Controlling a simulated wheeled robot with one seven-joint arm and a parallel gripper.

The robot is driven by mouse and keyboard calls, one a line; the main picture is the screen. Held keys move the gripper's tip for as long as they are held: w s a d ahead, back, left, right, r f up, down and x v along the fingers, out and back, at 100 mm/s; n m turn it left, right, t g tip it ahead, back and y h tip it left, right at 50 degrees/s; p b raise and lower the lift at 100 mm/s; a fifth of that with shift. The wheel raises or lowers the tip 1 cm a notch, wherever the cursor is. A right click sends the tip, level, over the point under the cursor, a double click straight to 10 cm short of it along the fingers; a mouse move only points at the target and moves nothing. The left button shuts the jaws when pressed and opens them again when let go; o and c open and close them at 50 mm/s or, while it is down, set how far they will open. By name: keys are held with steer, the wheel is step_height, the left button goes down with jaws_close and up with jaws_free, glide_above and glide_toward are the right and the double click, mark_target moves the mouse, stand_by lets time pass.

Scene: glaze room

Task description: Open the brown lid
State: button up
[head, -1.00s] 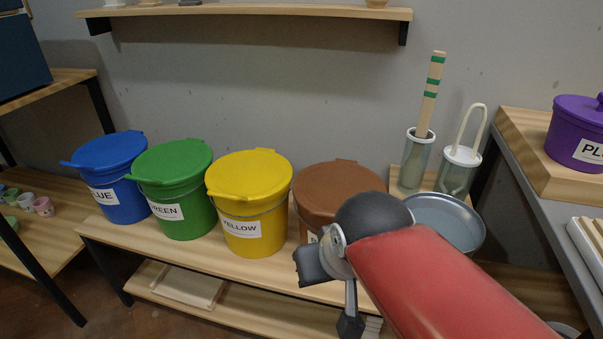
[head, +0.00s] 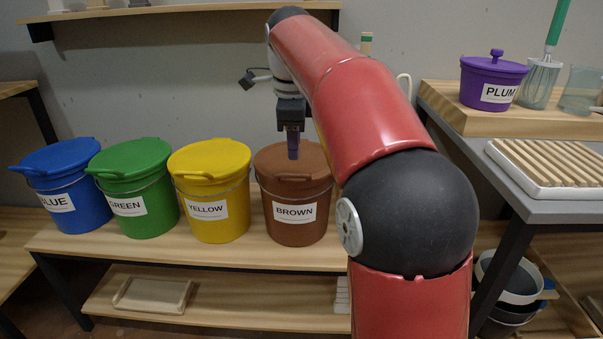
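The brown lid (head: 272,164) lies flat and closed on the brown bucket (head: 305,230), which carries a label reading BROWN. The lid's front tab (head: 295,178) faces me. My gripper (head: 293,157) points straight down over the middle of the lid, its fingertips at or just above the lid's top in the picture. I cannot tell whether it touches. The fingers are seen edge-on, so their opening is hidden.
Yellow (head: 212,215), green (head: 140,190) and blue (head: 62,195) lidded buckets stand to the left on the same wooden bench (head: 250,253). A grey table (head: 520,205) with a purple lidded pot (head: 490,85) stands right. A wall shelf (head: 180,10) hangs above.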

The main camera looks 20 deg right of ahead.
mark_target(295, 176)
steer(key=f, duration=0.3)
steer(key=w+f+b, duration=0.1)
steer(key=f, duration=0.2)
steer(key=shift+w+d+f, duration=0.15)
steer(key=shift+d+f, duration=0.05)
steer(key=shift+f, duration=0.15)
jaws_close()
